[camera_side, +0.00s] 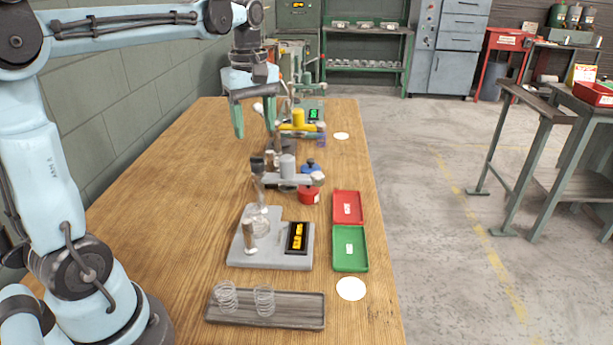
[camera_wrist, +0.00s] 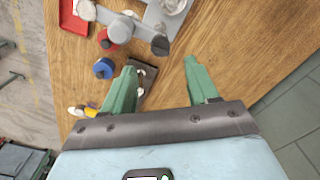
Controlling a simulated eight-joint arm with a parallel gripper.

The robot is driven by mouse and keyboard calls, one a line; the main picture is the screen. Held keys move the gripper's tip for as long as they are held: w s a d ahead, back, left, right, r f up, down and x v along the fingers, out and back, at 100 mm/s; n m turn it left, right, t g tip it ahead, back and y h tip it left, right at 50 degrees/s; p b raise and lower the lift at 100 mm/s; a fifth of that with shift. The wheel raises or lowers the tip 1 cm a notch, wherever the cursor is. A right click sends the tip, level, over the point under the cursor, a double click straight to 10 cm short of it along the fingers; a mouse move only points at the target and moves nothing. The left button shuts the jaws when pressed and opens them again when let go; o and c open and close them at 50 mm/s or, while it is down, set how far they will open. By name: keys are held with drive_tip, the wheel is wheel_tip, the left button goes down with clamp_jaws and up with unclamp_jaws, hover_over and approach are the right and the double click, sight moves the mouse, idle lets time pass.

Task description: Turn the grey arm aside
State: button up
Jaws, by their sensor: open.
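The grey arm (camera_side: 290,180) lies crosswise behind the grey base plate (camera_side: 268,258) in the side view, with a light grey hub (camera_side: 287,163) on it. In the wrist view the grey arm (camera_wrist: 135,28) slants across the upper middle, its darker round end (camera_wrist: 160,45) toward the gripper. A red knob-topped piece (camera_wrist: 116,34) and a blue one (camera_wrist: 103,68) are beside it. My gripper (camera_side: 254,130) is open and empty, beyond the grey arm and above the table in the side view.
A yellow arm (camera_side: 298,126) and other fittings stand just right of my gripper. Red (camera_side: 347,207) and green (camera_side: 361,255) trays lie right of the base plate. A dark tray (camera_side: 300,317) with springs (camera_side: 264,300) is nearest. The table's left side is clear.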

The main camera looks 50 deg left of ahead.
drive_tip(key=shift+r, duration=1.9)
